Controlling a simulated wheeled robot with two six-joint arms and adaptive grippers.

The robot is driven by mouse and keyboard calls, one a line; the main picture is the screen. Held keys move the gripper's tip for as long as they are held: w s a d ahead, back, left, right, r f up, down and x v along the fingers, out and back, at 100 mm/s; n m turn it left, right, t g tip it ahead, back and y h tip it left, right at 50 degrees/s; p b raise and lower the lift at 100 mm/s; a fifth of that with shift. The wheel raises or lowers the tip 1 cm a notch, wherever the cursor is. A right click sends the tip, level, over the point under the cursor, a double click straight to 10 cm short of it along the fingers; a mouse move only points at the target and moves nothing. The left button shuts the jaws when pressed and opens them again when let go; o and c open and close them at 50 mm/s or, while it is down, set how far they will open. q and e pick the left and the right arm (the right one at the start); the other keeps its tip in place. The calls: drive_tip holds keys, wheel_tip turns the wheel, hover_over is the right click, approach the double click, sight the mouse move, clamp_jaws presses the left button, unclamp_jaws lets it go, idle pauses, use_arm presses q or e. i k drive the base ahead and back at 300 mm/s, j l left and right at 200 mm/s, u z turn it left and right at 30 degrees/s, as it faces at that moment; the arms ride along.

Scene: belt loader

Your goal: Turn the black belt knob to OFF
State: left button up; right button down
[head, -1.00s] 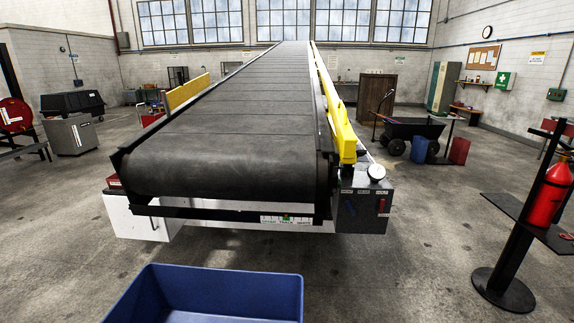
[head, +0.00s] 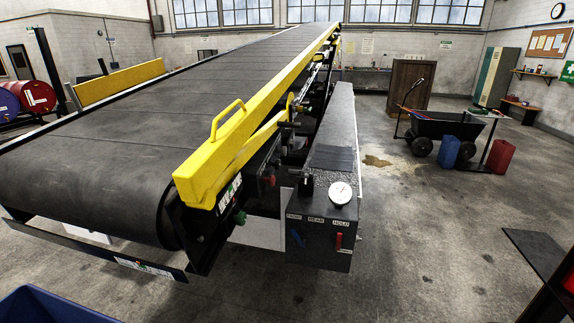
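The belt loader's dark belt (head: 90,160) slopes up and away on the left. A grey control box (head: 322,228) stands at its near right corner. The box face has small labels FRONT, REAR and HOLD, a blue lever (head: 297,238) and a red lever (head: 339,241). A green button (head: 240,217) and a red button (head: 268,181) are on the belt's side frame. I cannot make out which part is the black belt knob, or its setting. Neither gripper is in view.
A yellow rail (head: 240,138) with a handle runs along the belt's right side. A round white gauge (head: 341,193) tops the box. A blue bin (head: 45,306) is at the lower left. A dark stand (head: 545,262) is at the right edge. The floor right of the box is clear.

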sight(277, 164)
drive_tip(key=u, duration=0.3)
drive_tip(key=i+l+u, duration=0.15)
drive_tip(key=l+u, duration=1.2)
drive_tip(key=i, duration=0.05)
